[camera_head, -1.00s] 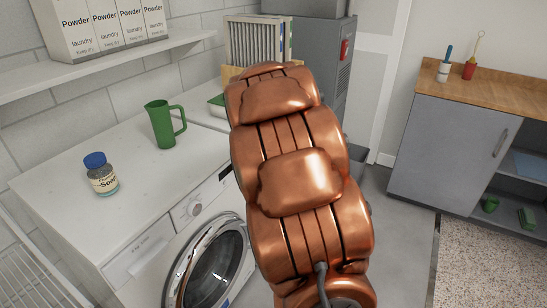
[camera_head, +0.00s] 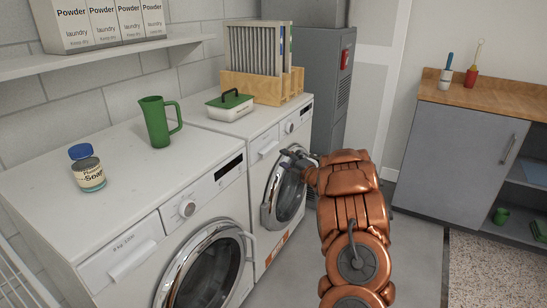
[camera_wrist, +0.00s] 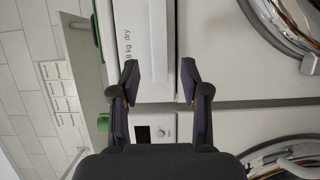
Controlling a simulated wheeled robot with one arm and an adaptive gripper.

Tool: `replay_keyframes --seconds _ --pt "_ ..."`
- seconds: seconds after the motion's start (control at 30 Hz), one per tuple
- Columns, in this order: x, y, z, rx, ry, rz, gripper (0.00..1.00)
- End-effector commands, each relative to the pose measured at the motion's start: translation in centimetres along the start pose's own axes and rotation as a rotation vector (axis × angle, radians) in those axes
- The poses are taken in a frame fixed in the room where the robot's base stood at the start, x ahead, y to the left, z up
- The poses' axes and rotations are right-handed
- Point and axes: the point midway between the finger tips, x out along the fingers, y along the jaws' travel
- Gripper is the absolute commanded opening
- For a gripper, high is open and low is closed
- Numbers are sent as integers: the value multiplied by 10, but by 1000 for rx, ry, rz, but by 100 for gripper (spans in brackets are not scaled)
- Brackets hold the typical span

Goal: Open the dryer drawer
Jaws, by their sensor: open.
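The dryer (camera_head: 250,185) is the far white machine, with a round door at its front. Its drawer (camera_head: 263,134) is at the upper left of the front and looks shut. In the wrist view the drawer front (camera_wrist: 145,40), marked "8 kg dry", lies just beyond my fingertips. My gripper (camera_wrist: 159,80) is open and empty, with one fingertip at each side of the drawer's near part. Contact cannot be told. In the head view my gripper (camera_head: 293,157) is small, in front of the dryer and partly against its door.
A nearer white washer (camera_head: 150,235) stands left of the dryer, with a green pitcher (camera_head: 158,122) and a soap jar (camera_head: 87,168) on top. A green-lidded box (camera_head: 229,104) and wooden crate (camera_head: 265,85) sit on the dryer. Open floor lies to the right.

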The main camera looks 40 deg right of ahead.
Motion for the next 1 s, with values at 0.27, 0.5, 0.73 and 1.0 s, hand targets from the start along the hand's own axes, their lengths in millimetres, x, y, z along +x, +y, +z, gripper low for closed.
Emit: replay_keyframes --seconds 0.27,0.5,0.73,1.0 --pt "14 -1 0 -3 6 4 46" --pt "44 -1 -2 -2 8 5 46" --pt "69 -2 -1 0 5 4 46" --pt "78 0 0 -2 3 4 46"
